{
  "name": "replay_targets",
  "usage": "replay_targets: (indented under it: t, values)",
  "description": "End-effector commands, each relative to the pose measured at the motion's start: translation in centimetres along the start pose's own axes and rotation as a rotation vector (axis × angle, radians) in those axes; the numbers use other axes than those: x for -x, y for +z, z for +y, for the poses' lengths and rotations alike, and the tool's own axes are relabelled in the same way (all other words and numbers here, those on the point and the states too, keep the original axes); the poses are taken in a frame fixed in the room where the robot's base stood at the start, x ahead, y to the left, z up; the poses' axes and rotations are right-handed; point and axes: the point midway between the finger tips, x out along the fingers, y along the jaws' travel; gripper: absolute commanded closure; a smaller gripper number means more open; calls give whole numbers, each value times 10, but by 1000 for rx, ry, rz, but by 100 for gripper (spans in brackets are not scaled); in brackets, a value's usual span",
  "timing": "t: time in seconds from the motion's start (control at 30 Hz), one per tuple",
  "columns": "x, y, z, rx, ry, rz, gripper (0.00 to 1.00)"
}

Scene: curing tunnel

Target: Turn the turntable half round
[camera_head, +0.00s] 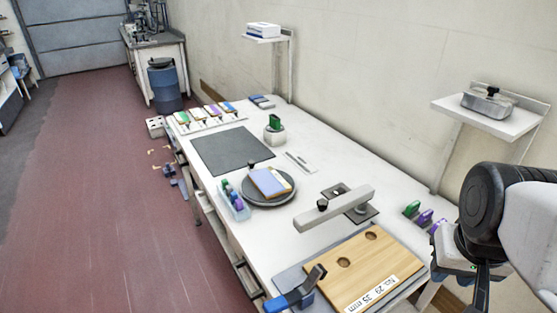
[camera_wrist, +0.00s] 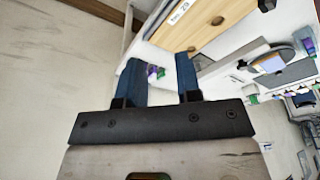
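The turntable (camera_head: 262,203) is a dark grey round disc near the middle of the white bench in the head view. A flat block with a pale blue top and a wood-coloured edge (camera_head: 268,182) lies on it. A small dark knob (camera_head: 251,164) shows at its far edge. The turntable also appears at the right of the wrist view (camera_wrist: 286,53), small and tilted. My gripper (camera_wrist: 160,75) has two blue fingers with a clear gap between them and nothing held. It is well apart from the turntable; in the head view my arm is at the right edge and the fingers cannot be made out.
A clear bin of coloured bottles (camera_head: 235,205) stands close left of the turntable. A grey bar on a post (camera_head: 335,208) stands to its right. A wooden board with holes (camera_head: 365,268) and a blue-handled clamp (camera_head: 296,292) are nearer. A dark mat (camera_head: 230,150) lies beyond.

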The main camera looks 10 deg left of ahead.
Motion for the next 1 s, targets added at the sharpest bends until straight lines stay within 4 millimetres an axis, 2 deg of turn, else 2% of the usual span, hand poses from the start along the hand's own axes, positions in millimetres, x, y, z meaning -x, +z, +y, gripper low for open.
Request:
replay_targets:
  t: [0.03,0.13,0.17,0.37,0.57,1.0]
  values:
    - [1,-4,-1,4,-1,-1,60]
    - [3,-15,-4,17,-3,-6,45]
    - [3,-19,-6,22,-4,-8,44]
    - [9,-60,-18,68,-11,-22,44]
    - [12,-108,-37,123,-20,-37,44]
    - [4,-212,-91,244,-38,-71,44]
